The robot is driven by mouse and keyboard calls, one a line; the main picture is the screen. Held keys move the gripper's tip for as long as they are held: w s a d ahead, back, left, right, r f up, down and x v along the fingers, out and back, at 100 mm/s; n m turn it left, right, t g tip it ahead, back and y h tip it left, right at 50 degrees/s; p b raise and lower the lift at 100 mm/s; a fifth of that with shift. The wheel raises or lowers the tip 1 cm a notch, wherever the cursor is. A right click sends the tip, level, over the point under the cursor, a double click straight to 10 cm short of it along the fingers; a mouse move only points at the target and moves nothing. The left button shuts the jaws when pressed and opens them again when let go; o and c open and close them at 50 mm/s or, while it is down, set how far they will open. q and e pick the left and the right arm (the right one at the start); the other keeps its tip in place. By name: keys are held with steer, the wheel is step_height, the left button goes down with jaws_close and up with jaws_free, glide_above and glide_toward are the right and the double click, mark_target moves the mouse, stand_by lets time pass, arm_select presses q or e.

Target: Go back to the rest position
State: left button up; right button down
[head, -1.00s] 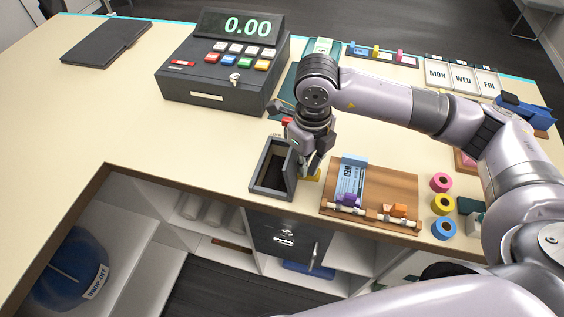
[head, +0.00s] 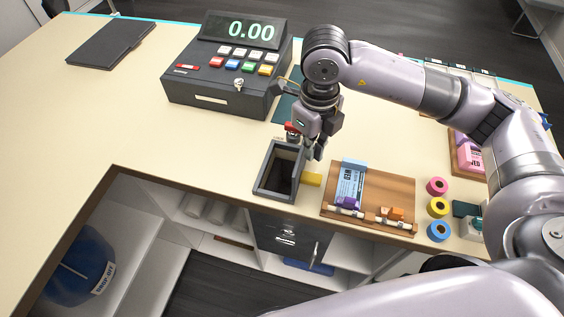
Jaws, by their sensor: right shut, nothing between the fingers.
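My right gripper (head: 316,150) hangs from my right arm, which comes in from the right in the head view. It is shut and empty, above the counter just behind the right side of an open grey box (head: 263,170). A yellow piece (head: 312,180) lies beside the box on its right. The gripper partly hides a small red item (head: 291,128) behind the box. My left gripper is not in view.
The cash register (head: 222,80) stands behind and left of the gripper. A wooden board (head: 375,190) with a ticket and clips lies to the right, beside pink, yellow and blue tape rolls (head: 438,207).

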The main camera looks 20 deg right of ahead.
steer(key=shift+s+d+r, duration=0.1)
steer(key=shift+r, duration=0.65)
steer(key=shift+f, duration=0.1)
stand_by(0.7)
